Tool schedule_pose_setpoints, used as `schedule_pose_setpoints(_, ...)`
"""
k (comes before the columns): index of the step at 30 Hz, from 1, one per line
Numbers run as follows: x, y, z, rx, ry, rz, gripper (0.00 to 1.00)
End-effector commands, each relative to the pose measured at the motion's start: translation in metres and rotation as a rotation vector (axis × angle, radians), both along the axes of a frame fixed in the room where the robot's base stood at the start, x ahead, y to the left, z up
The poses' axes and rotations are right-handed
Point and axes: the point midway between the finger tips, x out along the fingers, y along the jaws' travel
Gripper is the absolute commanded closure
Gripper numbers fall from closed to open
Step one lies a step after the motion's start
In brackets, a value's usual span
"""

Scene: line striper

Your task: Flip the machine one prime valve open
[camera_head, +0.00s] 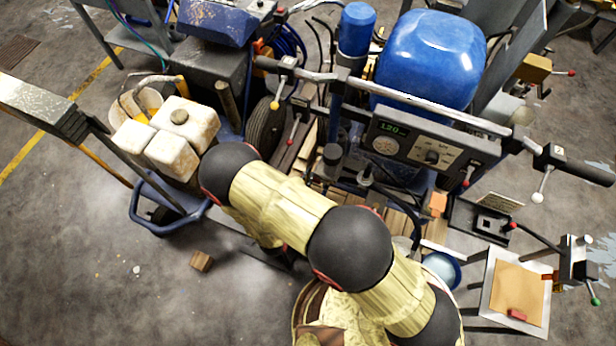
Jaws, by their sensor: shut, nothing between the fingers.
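The line striper's control panel (432,146) faces me at centre right, with a lit green readout, a round gauge and a dark knob. Small levers show around the machine: one with a yellow ball end (275,104), one with a red ball end (291,141), one with a red end under the panel (466,183) and one with a white end (537,197). No readable label shows which lever is the machine one prime valve, so I cannot tell its position. My arm crosses the lower middle of the picture. My gripper cannot be made out; my arm hides that area.
A long handlebar (440,101) runs above the panel. A blue tank (430,60) stands behind it. White jugs (185,130) sit on a blue cart at left. A stand with a tan sheet (518,287) and a red-ended lever (513,226) are at right. Floor at lower left is mostly clear.

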Motion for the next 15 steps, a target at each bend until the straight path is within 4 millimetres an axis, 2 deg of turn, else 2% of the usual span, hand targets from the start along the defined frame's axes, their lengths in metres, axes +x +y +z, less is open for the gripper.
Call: schedule_pose_setpoints(15,0.0013,0.0039,-0.0059,-0.081,0.028,0.0,1.0)
